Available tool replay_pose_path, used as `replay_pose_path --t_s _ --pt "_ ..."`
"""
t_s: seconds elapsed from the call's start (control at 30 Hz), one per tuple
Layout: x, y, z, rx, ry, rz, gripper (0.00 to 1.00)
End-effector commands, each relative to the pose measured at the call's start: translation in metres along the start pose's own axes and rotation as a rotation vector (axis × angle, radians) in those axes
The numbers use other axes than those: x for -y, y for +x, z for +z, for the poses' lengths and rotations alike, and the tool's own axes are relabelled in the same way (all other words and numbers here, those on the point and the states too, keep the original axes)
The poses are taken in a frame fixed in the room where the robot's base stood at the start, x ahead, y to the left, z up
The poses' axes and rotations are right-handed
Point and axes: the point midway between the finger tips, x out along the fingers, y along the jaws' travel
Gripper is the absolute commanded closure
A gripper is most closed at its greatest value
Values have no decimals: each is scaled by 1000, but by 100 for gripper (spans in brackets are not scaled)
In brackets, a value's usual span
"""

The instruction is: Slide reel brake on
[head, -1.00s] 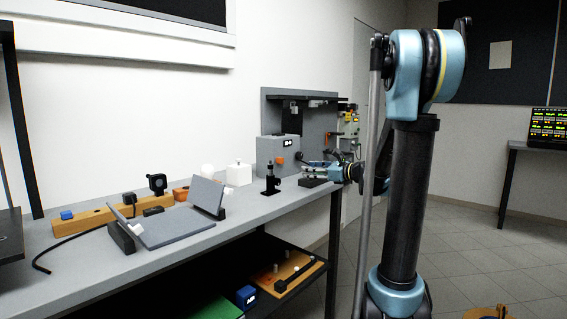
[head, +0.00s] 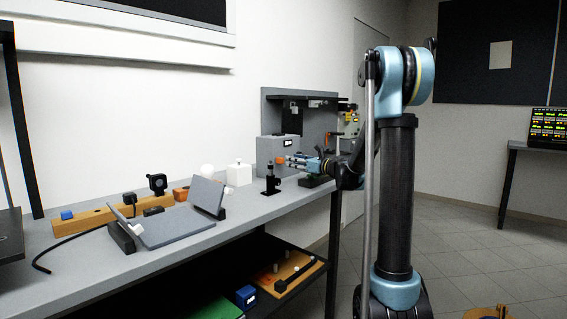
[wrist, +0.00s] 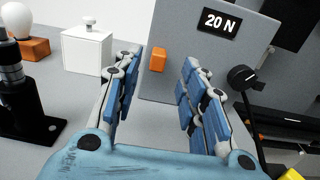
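A small orange block (wrist: 158,60), likely the reel brake slider, sits on the front face of a grey box (wrist: 192,40). The box carries a black display reading "20 N" (wrist: 219,22). My gripper (wrist: 160,75) is open and empty, pointing at the box. In the wrist view the orange block appears between its two fingertips, with a gap on each side. In the head view my gripper (head: 289,161) is at the height of the orange block (head: 280,161), close in front of the box (head: 272,149). Contact cannot be told.
A black post mount (head: 270,181) stands on the bench (head: 238,212) beside the gripper. A white box (wrist: 87,48) and a bulb on an orange base (wrist: 34,49) are to the left. A black round-ended lever (wrist: 243,78) is close to the right finger.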

Motion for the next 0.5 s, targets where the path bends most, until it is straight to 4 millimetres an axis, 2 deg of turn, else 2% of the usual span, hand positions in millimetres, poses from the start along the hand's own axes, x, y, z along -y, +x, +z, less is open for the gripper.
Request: replay_pose_path --t_s 0.2,0.5 --pt "-1 38 0 0 0 2 62" --pt "0 66 0 0 -1 0 62"
